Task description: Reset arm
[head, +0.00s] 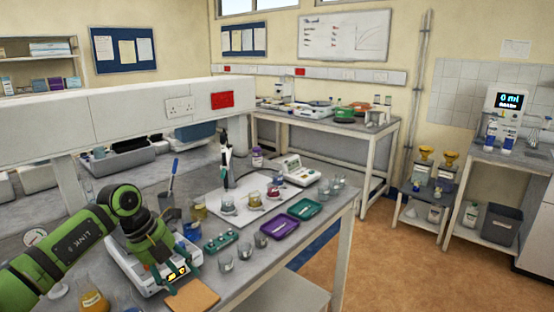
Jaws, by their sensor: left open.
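My left arm (80,243) is green and black and comes in from the left over the near end of the lab bench. Its gripper (180,279) points down and is open, with nothing seen between the fingers. It is above a white balance-like device (132,264) and close to a tan square pad (194,297) at the bench's front edge. The gripper hides part of the device. My right gripper is not in view.
Glass beakers (226,262), a teal rack (221,241), a purple tray (278,226) and a green tray (305,208) stand right of the gripper. Behind them is a white mat (232,211) with several beakers. An amber flask (94,301) stands below my arm. Open floor (400,270) lies right.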

